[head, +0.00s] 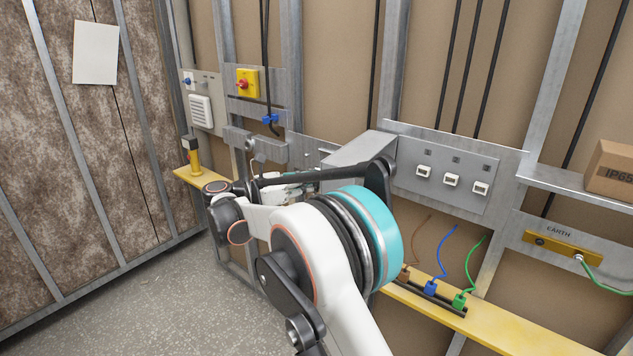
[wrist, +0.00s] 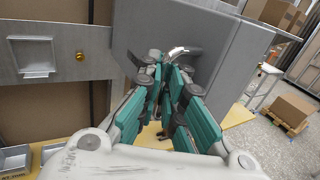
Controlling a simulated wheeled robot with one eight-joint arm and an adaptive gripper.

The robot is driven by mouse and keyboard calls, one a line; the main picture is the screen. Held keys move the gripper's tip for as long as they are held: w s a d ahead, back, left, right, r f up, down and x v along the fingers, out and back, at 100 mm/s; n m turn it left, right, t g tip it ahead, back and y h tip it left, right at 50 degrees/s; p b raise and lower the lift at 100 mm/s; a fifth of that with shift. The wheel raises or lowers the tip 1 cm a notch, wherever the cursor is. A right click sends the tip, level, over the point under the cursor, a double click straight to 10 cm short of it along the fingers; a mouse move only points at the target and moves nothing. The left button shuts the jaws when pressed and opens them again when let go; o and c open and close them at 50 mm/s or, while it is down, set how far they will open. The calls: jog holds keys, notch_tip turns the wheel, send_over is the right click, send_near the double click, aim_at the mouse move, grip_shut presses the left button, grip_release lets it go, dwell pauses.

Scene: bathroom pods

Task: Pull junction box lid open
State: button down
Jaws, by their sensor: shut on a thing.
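The grey junction box (head: 358,149) is on the wall frame, partly hidden behind my arm in the head view. In the wrist view its large grey face (wrist: 225,50) fills the upper middle and right. A small pale metal handle (wrist: 178,50) shows on that face, right at my fingertips. My gripper (wrist: 166,66) has teal-padded fingers drawn close together and is shut on the handle; the exact contact is partly hidden by the fingers. In the head view my gripper (head: 288,188) is mostly hidden behind my arm. I cannot tell how far the lid stands open.
A grey switch panel (head: 446,168) is right of the box. Below it, coloured wires rise from a yellow ledge (head: 500,330). A cardboard box (head: 610,170) sits on a shelf at the right. A yellow isolator (head: 247,82) is up left. The floor (head: 130,300) at left is clear.

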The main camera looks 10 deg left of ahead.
jog(key=shift+s+a, duration=0.1)
jog(key=shift+a, duration=0.1)
jog(key=c, duration=2)
grip_release()
jog(key=shift+c, duration=0.2)
jog(key=v, duration=1.2)
jog(key=shift+a, duration=0.1)
